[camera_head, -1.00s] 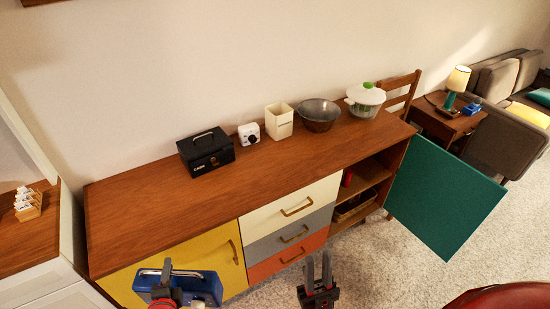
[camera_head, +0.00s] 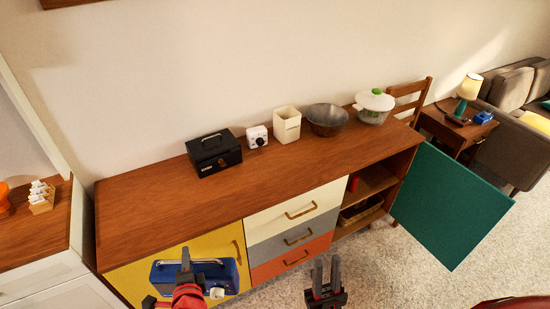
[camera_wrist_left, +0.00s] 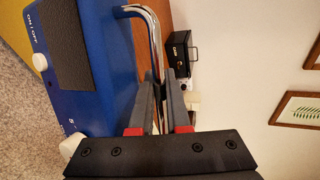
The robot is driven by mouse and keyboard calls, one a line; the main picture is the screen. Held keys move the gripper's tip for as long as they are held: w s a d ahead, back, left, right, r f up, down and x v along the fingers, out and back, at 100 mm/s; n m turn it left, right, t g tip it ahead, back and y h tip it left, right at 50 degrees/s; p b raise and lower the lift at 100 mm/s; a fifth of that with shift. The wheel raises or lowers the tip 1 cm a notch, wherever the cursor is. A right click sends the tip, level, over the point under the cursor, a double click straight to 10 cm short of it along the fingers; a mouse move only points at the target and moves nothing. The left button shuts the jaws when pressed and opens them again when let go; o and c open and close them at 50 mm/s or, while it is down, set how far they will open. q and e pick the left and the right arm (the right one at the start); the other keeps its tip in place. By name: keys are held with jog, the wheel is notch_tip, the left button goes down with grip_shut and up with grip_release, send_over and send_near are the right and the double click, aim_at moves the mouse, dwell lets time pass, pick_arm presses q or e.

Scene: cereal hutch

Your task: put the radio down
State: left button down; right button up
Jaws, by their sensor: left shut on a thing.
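A blue radio (camera_head: 226,277) with a dark grille, white knobs and a metal carry handle hangs in front of the yellow cabinet door, below the level of the sideboard top. My left gripper (camera_head: 186,262) is shut on its handle; in the left wrist view the handle (camera_wrist_left: 152,40) passes between the fingers and the radio (camera_wrist_left: 95,100) fills the left side. My right gripper (camera_head: 322,275) is apart from everything, over the carpet in front of the orange drawer; its two fingers stand apart with a gap, and it is empty.
The wooden sideboard (camera_head: 150,208) has bare room at its left and along its front. A black cash box (camera_head: 214,155), white camera (camera_head: 257,136), cream bin (camera_head: 287,125), bowl (camera_head: 326,119) and salad spinner (camera_head: 374,106) line its back. A teal door (camera_head: 450,205) hangs open at right.

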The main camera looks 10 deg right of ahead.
aim_at(193, 262)
pick_arm(q)
jog(key=shift+s+d+r+n+y+p, duration=0.25)
jog(key=shift+s+d+r+y, duration=0.1)
jog(key=shift+r, duration=0.35)
jog(key=shift+s+d+r+n+y+p, duration=0.1)
jog(key=shift+s+d+r+n+y, duration=0.2)
jog(key=shift+r, duration=0.35)
jog(key=shift+d+r, duration=0.1)
jog(key=shift+s+d+r+y, duration=0.15)
jog(key=shift+s+r+y, duration=0.1)
jog(key=shift+s+d+r+n, duration=0.15)
jog(key=shift+s+r+n, duration=0.1)
jog(key=shift+s, duration=0.05)
jog(key=shift+f, duration=0.1)
jog(key=shift+s, duration=0.1)
